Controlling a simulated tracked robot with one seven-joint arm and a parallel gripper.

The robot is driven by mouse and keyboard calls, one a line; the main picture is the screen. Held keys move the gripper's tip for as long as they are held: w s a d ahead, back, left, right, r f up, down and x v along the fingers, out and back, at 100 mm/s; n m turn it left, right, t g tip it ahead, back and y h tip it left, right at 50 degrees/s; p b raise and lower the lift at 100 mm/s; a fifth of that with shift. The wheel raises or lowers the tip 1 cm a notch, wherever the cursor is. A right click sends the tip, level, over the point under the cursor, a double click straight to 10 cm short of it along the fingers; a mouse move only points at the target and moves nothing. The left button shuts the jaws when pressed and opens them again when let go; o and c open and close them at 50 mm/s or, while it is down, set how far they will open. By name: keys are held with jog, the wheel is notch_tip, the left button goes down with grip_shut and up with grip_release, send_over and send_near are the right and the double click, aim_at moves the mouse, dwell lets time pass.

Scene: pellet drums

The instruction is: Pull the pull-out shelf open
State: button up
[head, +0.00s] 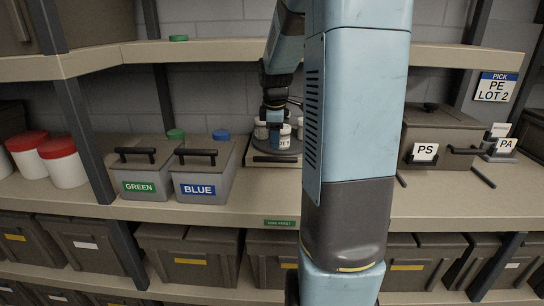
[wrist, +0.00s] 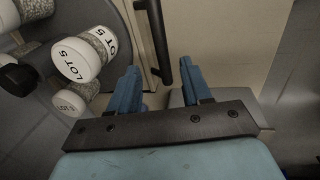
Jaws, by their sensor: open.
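The pull-out shelf (head: 252,158) is a low pale board on the bench, with a dark bar handle along its front. A round turntable with white-capped lot jars (head: 283,138) stands on it. My gripper (head: 274,112) is above the jars in the head view, partly behind my arm. In the wrist view my gripper (wrist: 160,82) is open, its two blue fingers apart and nothing held. The black bar handle (wrist: 158,40) shows beyond the fingers, its near end between their tips in the picture. I cannot tell whether they touch it.
Lidded bins marked GREEN (head: 143,188) and BLUE (head: 199,188) stand left of the shelf. A PS bin (head: 425,150) stands right. LOT 5 jars (wrist: 82,55) lie close left of my fingers. An upper shelf (head: 205,50) runs above.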

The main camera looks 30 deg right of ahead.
aim_at(275, 154)
jog(key=f, duration=0.5)
jog(key=w+f, duration=0.1)
jog(key=f, duration=0.1)
jog(key=shift+w+d+f, duration=0.1)
jog(key=shift+d+f, duration=0.15)
jog(key=shift+d, duration=0.15)
jog(key=shift+c, duration=0.2)
grip_shut()
jog(key=shift+r, duration=0.1)
